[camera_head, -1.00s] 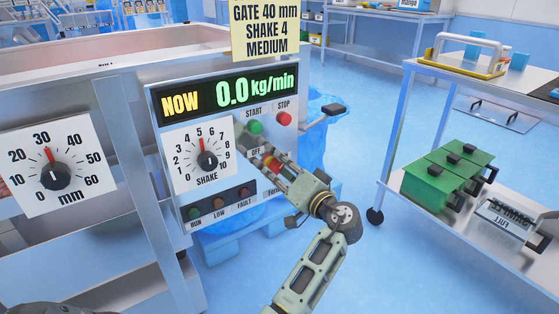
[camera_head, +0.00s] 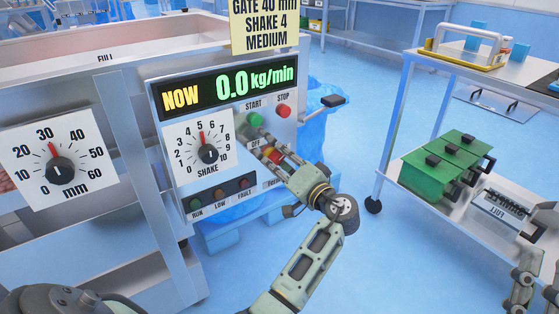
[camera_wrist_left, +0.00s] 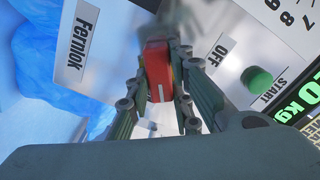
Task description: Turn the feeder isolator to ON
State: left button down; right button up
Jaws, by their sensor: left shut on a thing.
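The feeder isolator is a red knob (camera_head: 274,156) on a yellow plate, low on the right of the control panel (camera_head: 172,125), below the OFF label (camera_head: 256,143). My left gripper (camera_head: 277,158) reaches it from the lower right, with its fingers shut on the knob's sides. In the left wrist view, the red knob (camera_wrist_left: 158,72) with a white mark sits between the fingers (camera_wrist_left: 160,85), and OFF (camera_wrist_left: 216,52) is to its upper right. The fingers hide part of the plate and any ON label. My right arm shows at the lower right edge; its fingers are unclear.
The green START button (camera_head: 254,119) and red STOP button (camera_head: 284,111) sit just above the gripper. The SHAKE dial (camera_head: 208,154) is to the left and indicator lamps (camera_head: 220,202) below. A trolley (camera_head: 405,205) with green boxes (camera_head: 447,163) stands right, across open floor.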

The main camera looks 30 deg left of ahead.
pick_arm(q)
jog(key=c, duration=1.6)
grip_release()
jog(key=shift+o, duration=0.2)
